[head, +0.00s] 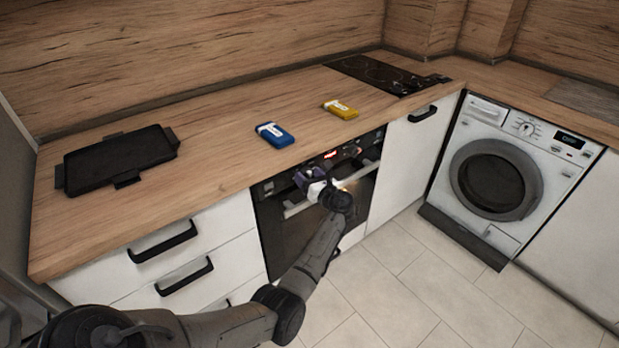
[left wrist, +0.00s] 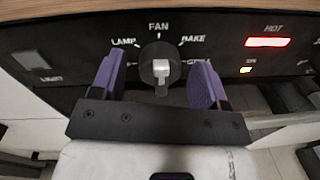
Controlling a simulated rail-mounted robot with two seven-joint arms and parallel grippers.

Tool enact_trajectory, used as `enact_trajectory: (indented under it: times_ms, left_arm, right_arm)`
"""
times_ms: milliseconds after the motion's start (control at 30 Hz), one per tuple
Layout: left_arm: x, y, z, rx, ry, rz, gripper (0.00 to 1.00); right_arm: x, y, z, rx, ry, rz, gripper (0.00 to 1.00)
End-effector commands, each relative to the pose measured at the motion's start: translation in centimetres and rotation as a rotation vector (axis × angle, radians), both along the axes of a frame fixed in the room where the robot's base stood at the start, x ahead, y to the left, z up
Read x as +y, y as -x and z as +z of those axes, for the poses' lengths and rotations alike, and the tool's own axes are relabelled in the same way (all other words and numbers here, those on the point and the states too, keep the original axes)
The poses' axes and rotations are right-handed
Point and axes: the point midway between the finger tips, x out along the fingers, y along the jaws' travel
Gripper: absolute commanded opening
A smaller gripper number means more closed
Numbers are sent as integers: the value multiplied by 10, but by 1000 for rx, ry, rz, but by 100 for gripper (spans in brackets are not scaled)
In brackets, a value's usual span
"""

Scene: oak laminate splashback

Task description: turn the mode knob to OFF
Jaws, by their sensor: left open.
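The mode knob (left wrist: 160,68) is a dark round dial with a pale grip bar on the oven's black control panel. The bar looks roughly upright; I cannot tell which label it marks. LAMP, FAN and BAKE show around it; labels lower on both sides are partly hidden by my fingers. My left gripper (left wrist: 154,82) is open, its purple fingers on either side of the knob with gaps showing. In the head view, my left gripper (head: 314,184) is at the oven front and hides the knob. My right gripper is out of view.
The panel has a lit red HOT sign (left wrist: 268,42) and a LIGHT control (left wrist: 30,60). The oven handle (head: 296,209) runs below the panel. On the worktop are a black tray (head: 118,160), a blue box (head: 275,135) and a yellow box (head: 341,109). A washing machine (head: 500,175) stands right.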

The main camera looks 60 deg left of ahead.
Motion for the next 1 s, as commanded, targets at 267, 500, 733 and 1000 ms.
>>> enact_trajectory:
  times_ms: [267,500,733,1000]
  left_arm:
    - [0,0,0,0,0,0,48]
    - [0,0,0,0,0,0,25]
    - [0,0,0,-9,-1,0,19]
    - [0,0,-1,-128,-13,-2,19]
  right_arm:
    - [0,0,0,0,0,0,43]
    - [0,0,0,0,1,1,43]
    - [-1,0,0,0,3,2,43]
    - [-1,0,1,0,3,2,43]
